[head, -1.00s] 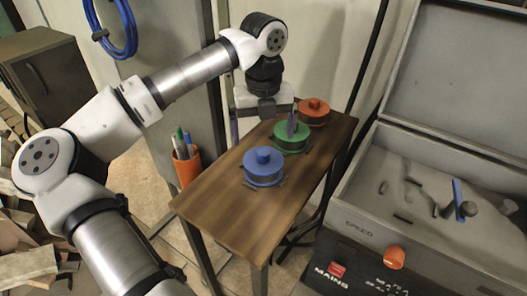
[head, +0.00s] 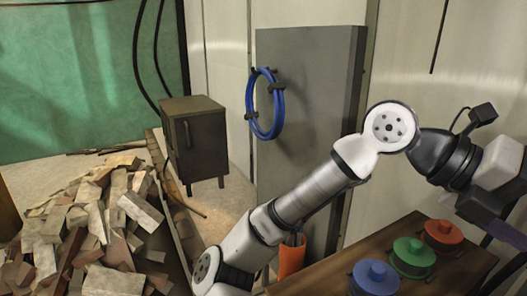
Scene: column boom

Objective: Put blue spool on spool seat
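The blue spool (head: 374,277) stands on the wooden table at the bottom right, cut by the lower edge of the head view. My gripper (head: 492,215) is at the right edge, above and to the right of the blue spool and clear of it. Its fingers are partly cut off, so their opening does not show. No spool seat is recognisable in the current view.
A green spool (head: 412,258) and a red spool (head: 443,236) stand behind the blue one on the wooden table (head: 330,272). An orange cup (head: 292,258) is beside the table. Rubble (head: 100,225) covers the floor at left, near a dark cabinet (head: 192,135).

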